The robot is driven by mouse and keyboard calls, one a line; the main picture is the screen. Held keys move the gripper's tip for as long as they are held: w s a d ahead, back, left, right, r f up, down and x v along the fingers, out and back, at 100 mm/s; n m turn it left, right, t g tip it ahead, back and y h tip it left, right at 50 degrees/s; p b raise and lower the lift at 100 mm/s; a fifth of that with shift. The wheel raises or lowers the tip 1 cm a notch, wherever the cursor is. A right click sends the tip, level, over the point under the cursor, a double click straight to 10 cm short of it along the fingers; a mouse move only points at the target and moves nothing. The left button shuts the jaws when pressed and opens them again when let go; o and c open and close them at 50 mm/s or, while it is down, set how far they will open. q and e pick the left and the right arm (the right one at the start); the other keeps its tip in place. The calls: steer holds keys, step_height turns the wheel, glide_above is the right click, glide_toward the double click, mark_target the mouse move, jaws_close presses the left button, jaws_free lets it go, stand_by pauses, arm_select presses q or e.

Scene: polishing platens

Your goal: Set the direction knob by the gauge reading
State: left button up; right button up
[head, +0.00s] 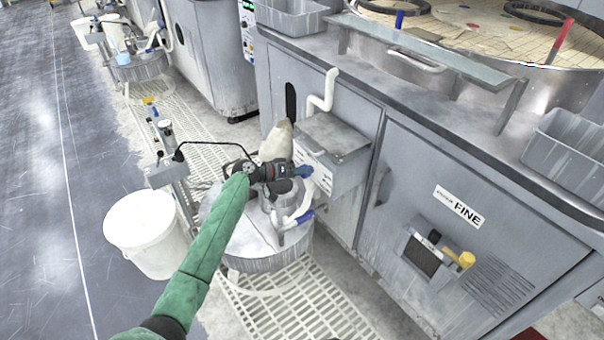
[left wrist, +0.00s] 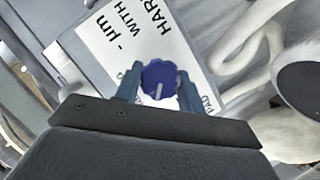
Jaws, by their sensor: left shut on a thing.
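In the left wrist view a dark blue scalloped knob (left wrist: 158,77) sits between the two blue fingertips of my left gripper (left wrist: 158,86), which is shut on it. A pale pointer line on the knob points toward the bottom of the picture. The knob is on a white label plate (left wrist: 125,35) with black print, including "µm", "WITH" and "PAD"; other words are partly hidden. In the head view my left gripper (head: 302,171) reaches the front of a small grey box (head: 345,175) on the cabinet. I cannot make out a gauge reading. My right gripper is not in view.
A round lidded drum (head: 262,262) stands below my left arm on a pale grating. A white bucket (head: 147,232) is to the left. The cabinet door marked FINE (head: 458,206) and a grey bin (head: 568,150) are to the right. A pale curved pipe (head: 325,92) rises above the box.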

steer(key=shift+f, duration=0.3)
arm_select(q)
steer(key=o, duration=1)
steer(key=shift+a, duration=0.1)
steer(key=shift+b+v, duration=0.6)
steer(key=shift+v, duration=3.25)
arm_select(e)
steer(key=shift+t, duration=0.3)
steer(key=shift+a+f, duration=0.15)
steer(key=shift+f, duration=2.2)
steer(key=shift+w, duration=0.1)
arm_select(q)
steer(key=shift+f, duration=0.1)
